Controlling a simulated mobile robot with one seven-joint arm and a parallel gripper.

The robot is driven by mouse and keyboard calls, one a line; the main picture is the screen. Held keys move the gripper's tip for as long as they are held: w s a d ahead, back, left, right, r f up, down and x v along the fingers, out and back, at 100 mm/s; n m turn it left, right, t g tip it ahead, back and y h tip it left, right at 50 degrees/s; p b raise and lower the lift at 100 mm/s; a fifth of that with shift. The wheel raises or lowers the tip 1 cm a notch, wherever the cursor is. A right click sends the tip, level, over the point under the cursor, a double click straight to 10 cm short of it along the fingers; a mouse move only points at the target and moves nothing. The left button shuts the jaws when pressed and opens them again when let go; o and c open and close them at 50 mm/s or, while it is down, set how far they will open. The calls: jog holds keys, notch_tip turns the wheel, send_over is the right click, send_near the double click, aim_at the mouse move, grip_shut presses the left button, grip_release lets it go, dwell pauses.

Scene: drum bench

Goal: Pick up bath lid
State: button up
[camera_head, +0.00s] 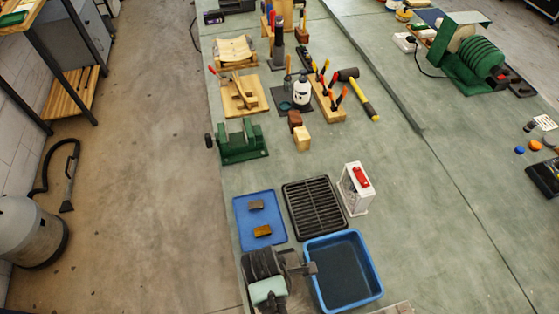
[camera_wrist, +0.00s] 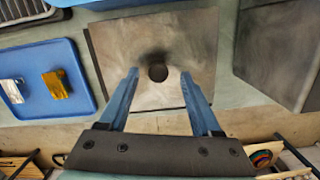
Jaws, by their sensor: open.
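The bath lid (camera_wrist: 118,45) appears to be the square grey-brown plate in the middle of the wrist view, lying flat on the bench. A dark round knob (camera_wrist: 158,73) stands at its centre. My gripper (camera_wrist: 160,76) is open over the lid, with one blue finger on each side of the knob and a gap on both sides. I cannot tell how far the fingertips are above the lid. In the head view I cannot make out the lid; my arm covers the bench corner below the blue tray.
A blue tray (camera_head: 242,205) with two small blocks lies beside the lid; the blue tub (camera_head: 376,284) stands nearby. A black rack (camera_head: 313,206) and a white box with a red top (camera_head: 356,190) are beyond. A grey slab (camera_wrist: 285,50) lies right of the lid in the wrist view.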

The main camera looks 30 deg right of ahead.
jog(key=shift+d+f, duration=0.1)
jog(key=shift+f, duration=0.85)
grip_shut()
